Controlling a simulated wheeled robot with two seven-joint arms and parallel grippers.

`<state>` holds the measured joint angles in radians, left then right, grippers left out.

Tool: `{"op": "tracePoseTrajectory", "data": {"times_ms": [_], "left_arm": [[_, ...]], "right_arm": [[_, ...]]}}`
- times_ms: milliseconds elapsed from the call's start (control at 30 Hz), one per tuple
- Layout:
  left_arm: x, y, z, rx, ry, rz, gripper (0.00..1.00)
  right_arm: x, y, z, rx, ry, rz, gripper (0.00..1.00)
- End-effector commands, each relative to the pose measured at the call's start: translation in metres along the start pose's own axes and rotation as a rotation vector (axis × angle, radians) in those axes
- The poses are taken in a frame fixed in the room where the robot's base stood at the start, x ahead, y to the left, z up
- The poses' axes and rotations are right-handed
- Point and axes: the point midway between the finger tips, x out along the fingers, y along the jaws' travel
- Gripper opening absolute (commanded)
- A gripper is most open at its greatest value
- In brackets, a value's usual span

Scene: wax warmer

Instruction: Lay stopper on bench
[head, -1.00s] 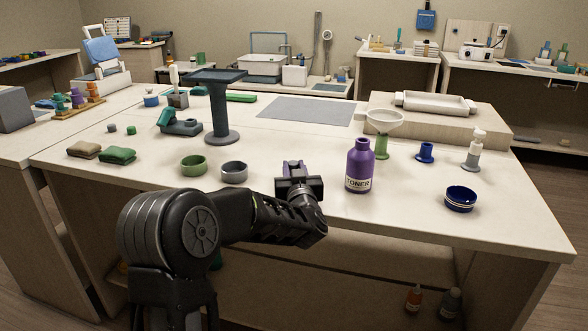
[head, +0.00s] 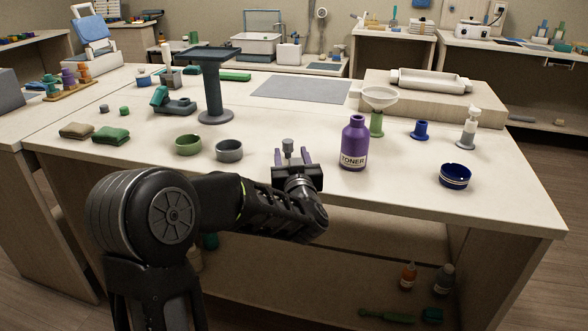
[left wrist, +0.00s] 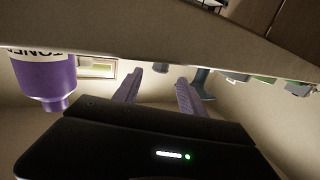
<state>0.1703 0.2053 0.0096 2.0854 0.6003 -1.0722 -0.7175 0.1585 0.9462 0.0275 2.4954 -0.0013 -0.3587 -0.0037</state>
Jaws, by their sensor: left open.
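A small grey stopper (head: 288,145) with a round top and a thin stem stands upright near the bench's front edge, left of the purple toner bottle (head: 353,146). My left gripper (head: 291,157) is open, its two purple fingers spread on the near side of the stopper. In the left wrist view, which is upside down, the stopper (left wrist: 160,69) shows beyond the open fingertips (left wrist: 159,75), between them and seemingly apart from both. The toner bottle (left wrist: 45,78) shows at the left there. The bench (head: 250,185) is pale. My right gripper is out of view.
A funnel (head: 380,97) stands behind the bottle, and a blue bowl (head: 455,176) is at the right. Bench behind the stopper is clear.

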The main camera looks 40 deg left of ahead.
Motion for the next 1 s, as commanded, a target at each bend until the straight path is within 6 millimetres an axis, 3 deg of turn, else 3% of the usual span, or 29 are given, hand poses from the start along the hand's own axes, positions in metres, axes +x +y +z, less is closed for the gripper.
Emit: {"op": "tracePoseTrajectory", "data": {"times_ms": [200, 400, 1000], "left_arm": [[-0.045, 0.001, 0.000, 0.000, 0.000, 0.002, 0.49], [-0.066, 0.000, 0.000, 0.001, -0.001, 0.000, 0.49], [-0.068, 0.000, 0.000, 0.000, 0.000, -0.001, 0.49]], "right_arm": [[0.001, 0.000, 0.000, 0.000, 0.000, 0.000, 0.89], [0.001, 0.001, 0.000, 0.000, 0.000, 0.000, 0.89], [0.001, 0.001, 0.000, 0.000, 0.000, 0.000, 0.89]]}}
